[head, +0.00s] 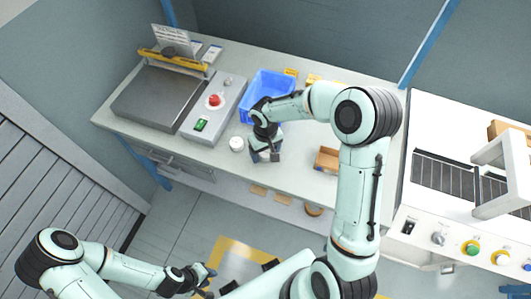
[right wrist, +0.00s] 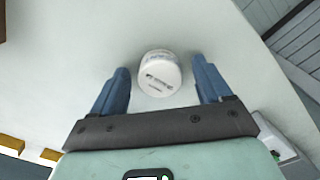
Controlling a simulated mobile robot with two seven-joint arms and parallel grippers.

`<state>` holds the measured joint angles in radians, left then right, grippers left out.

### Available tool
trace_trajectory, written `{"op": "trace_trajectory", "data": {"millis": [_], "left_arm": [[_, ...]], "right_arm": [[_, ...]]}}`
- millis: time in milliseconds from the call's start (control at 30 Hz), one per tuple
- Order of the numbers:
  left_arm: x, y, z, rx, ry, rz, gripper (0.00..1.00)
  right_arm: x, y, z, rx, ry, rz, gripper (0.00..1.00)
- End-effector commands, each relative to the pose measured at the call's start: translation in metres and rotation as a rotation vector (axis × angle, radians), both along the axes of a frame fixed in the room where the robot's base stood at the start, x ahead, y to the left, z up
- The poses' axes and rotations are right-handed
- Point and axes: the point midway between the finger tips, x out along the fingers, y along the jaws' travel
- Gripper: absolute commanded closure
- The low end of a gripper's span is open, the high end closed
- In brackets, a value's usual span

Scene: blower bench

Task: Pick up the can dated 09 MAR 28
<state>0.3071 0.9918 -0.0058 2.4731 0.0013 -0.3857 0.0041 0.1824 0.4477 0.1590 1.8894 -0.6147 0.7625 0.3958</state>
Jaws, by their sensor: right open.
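A small white can (head: 236,144) stands on the bench near its front edge, left of my right gripper (head: 264,156). In the right wrist view the white can (right wrist: 159,73) shows its round end with dark print, too small to read as a date. There the open right gripper (right wrist: 160,66) has its blue fingers on either side of the can in the picture, with clear gaps.
A blue crate (head: 246,108) stands behind the can, partly behind my right arm. A control box with a red button (head: 214,100) and a dark machine (head: 155,98) are left. A small brown box (head: 327,160) is right. Bench around the can is mostly clear.

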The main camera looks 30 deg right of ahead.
Motion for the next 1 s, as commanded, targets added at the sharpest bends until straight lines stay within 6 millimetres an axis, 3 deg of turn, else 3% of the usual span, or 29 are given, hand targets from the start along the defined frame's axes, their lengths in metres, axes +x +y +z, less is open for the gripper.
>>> {"op": "trace_trajectory", "data": {"millis": [67, 200, 267, 667, 867, 1000], "left_arm": [[0.000, 0.000, 0.000, 0.000, 0.000, 0.000, 0.68], [0.000, 0.000, 0.000, 0.000, 0.000, 0.000, 0.68], [0.000, 0.000, 0.000, 0.000, 0.000, 0.000, 0.68], [0.000, 0.000, 0.001, 0.000, -0.001, 0.000, 0.68], [0.002, 0.000, 0.003, 0.000, -0.002, 0.000, 0.68], [0.005, 0.000, 0.006, 0.000, -0.006, 0.000, 0.68]], "right_arm": [[0.000, 0.000, 0.000, 0.000, 0.000, 0.000, 0.22], [0.000, 0.000, 0.000, 0.000, 0.000, 0.000, 0.68], [0.000, 0.000, 0.001, 0.000, 0.000, 0.000, 0.83], [0.001, 0.000, 0.007, 0.000, -0.002, 0.000, 0.83], [0.001, 0.000, 0.033, -0.001, -0.006, 0.000, 0.83], [0.002, 0.000, 0.069, -0.001, -0.009, 0.000, 0.83]]}}
